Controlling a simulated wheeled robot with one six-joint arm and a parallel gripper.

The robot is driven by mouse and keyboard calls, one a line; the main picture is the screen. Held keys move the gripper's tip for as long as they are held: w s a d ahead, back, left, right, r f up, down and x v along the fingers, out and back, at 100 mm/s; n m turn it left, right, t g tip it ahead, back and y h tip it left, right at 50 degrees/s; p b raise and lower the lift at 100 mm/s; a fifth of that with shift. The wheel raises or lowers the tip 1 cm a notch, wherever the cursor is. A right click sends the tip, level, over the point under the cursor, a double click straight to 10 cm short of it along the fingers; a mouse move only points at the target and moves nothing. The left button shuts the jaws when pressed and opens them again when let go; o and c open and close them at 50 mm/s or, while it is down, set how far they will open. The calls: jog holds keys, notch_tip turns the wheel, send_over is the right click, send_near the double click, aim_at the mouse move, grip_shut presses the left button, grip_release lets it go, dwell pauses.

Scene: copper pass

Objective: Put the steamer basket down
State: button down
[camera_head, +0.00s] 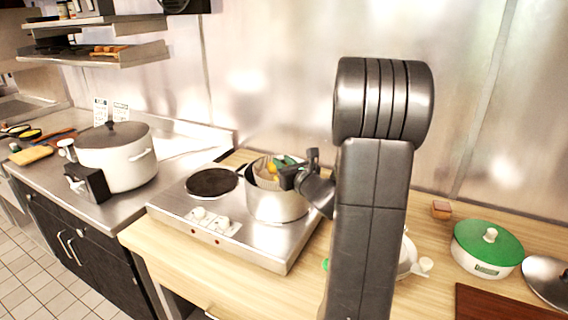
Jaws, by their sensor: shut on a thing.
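The steamer basket (264,174) is a light, ribbed basket with yellow and green food in it. It sits in the mouth of a silver pot (276,205), which stands on the right burner of a two-burner hot plate (252,236). My gripper (290,177) is shut on the basket at its right rim. My wrist hides part of the basket and the pot's right side. I cannot tell whether the basket rests on the pot or hangs slightly above its seat.
The left burner (211,183) is bare. A large white lidded pot (117,157) stands on the steel counter at left. A green-lidded dish (487,247), a metal lid (547,279) and a brown board (500,302) lie at right. Wooden counter in front of the hot plate is clear.

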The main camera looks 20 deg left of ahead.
jog(key=shift+s+f+b, duration=0.15)
jog(key=shift+f+b, duration=0.45)
jog(key=shift+b, duration=0.05)
jog(key=c, duration=1.4)
grip_release()
jog(key=shift+d, duration=0.1)
jog(key=shift+o, duration=0.8)
jog(key=shift+s+f, duration=0.1)
jog(key=shift+f, duration=0.1)
jog(key=shift+r+p, duration=0.75)
jog(key=shift+p, duration=0.3)
jog(key=b+v, duration=0.2)
jog(key=v, duration=0.4)
jog(key=shift+s+d, duration=0.1)
jog(key=shift+d, duration=0.15)
jog(key=shift+s+d+r, duration=0.1)
jog(key=shift+s+d, duration=0.1)
jog(key=shift+d, duration=0.05)
